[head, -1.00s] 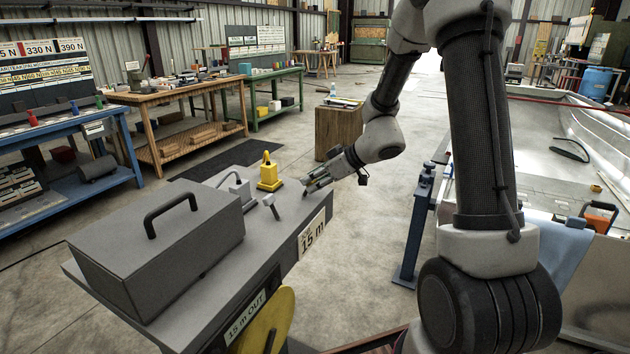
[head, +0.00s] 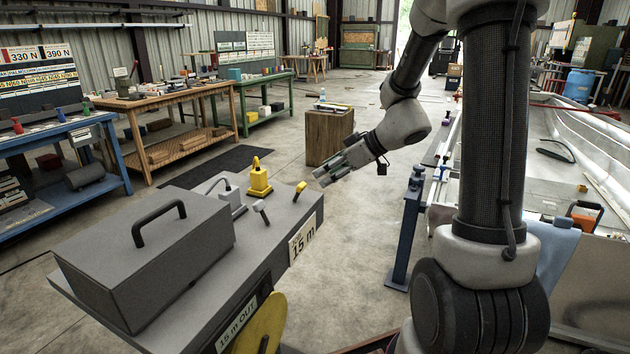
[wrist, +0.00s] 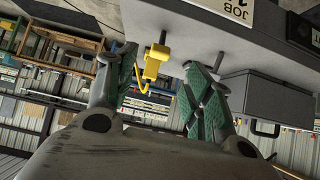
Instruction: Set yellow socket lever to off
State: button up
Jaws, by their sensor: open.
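The lever with the yellow tip (head: 300,187) stands on a grey stem near the right end of the grey bench top, leaning up and right in the head view. The yellow socket (head: 259,180), with a hooped top, stands behind and left of it. My gripper (head: 322,178) is open and empty, just right of the lever and apart from it. In the wrist view, the yellow lever tip (wrist: 154,62) shows between my two green-padded fingers (wrist: 158,98), beyond them. Yellow parts behind it partly overlap it there.
A grey-tipped lever (head: 261,210) and a grey socket (head: 232,196) are to the left on the bench. A grey toolbox (head: 150,255) with a handle fills the bench's left part. A blue post (head: 407,235) stands to the right. The floor between is clear.

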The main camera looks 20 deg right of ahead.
jog(key=v, duration=0.2)
jog(key=shift+s+d+r, duration=0.15)
jog(key=shift+s, duration=0.05)
dwell(0.4)
